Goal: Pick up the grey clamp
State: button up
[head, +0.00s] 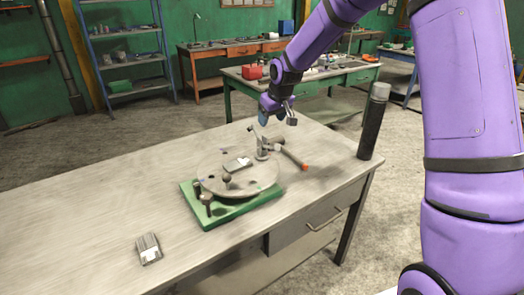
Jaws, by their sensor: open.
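A grey piece with a bar ending in an orange tip, seemingly the grey clamp (262,153), stands at the back right edge of a round grey disc (258,180) on a green base (230,214). Its bar points right and towards me. My gripper (278,116) is above and slightly right of this piece, with its fingers apart and nothing seen between them. It looks clear of the piece, but the exact gap is hard to judge.
Small knobbed posts (206,203) and a flat grey item (237,164) are on the fixture. A grey ribbed block (148,248) lies at the front left. A dark cylinder (373,122) stands at the table's right corner. The left of the table (80,205) is clear.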

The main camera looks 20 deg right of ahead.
aim_at(264, 138)
jog(key=x, duration=1.4)
jog(key=shift+w+a+f, duration=0.1)
jog(key=shift+w+a, duration=0.1)
jog(key=shift+w, duration=0.15)
jog(key=shift+c, duration=0.4)
jog(key=c, duration=0.9)
